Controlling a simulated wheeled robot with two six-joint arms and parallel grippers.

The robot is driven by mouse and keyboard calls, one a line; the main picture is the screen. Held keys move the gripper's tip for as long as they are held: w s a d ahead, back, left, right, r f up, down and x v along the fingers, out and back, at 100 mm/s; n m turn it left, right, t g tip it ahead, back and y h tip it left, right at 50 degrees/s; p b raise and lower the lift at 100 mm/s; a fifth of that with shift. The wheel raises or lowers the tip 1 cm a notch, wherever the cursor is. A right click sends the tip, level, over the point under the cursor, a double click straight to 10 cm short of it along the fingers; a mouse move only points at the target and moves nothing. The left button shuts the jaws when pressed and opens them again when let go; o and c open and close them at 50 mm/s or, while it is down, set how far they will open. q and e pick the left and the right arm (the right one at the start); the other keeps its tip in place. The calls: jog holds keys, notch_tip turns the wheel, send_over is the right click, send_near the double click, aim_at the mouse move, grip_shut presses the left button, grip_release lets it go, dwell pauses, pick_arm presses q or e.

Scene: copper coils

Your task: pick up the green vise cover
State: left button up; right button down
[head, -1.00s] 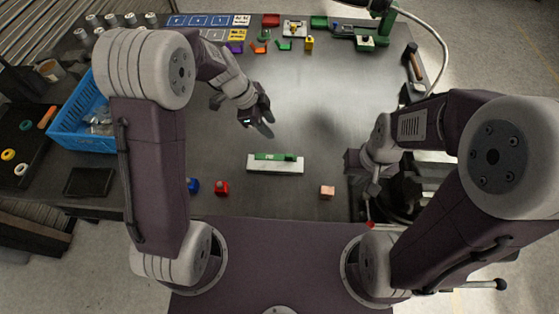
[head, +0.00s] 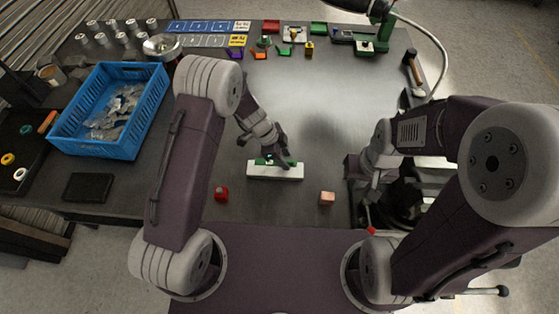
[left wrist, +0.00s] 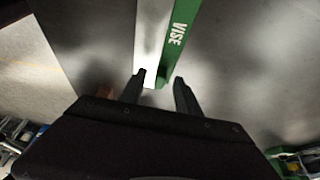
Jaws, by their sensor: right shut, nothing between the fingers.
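The green vise cover (head: 290,163) is a long narrow strip against a white bar (head: 275,174) on the table, in the middle of the head view. In the left wrist view the cover (left wrist: 181,36) carries the letters VISE and runs beside the white bar (left wrist: 150,35). My left gripper (head: 276,158) is over the cover and hides part of it. In the left wrist view its fingers (left wrist: 159,88) are apart, one on each side of the strip's near end, holding nothing. My right gripper (head: 352,168) is shut and empty to the right, beside dark machinery.
A red block (head: 221,194) and a pinkish block (head: 327,198) lie near the front edge. A blue crate (head: 130,140) with bags stands at left. Small coloured parts and cards line the back. The table's middle right is clear.

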pick_arm(q)
jog(key=shift+w+d+f, duration=0.1)
jog(key=shift+d+f, duration=0.05)
jog(key=shift+f, duration=0.25)
grip_shut()
jog(key=shift+r, duration=0.1)
jog(key=r, duration=0.4)
jog(key=shift+d+r+b, duration=0.15)
jog(key=shift+d+b, duration=0.05)
jog(key=shift+b, duration=0.2)
jog(key=d+r, duration=0.6)
jog(key=d, duration=0.5)
jog(key=shift+w+r+b, duration=0.2)
jog(key=shift+r+b, duration=0.1)
jog(key=shift+b, duration=0.05)
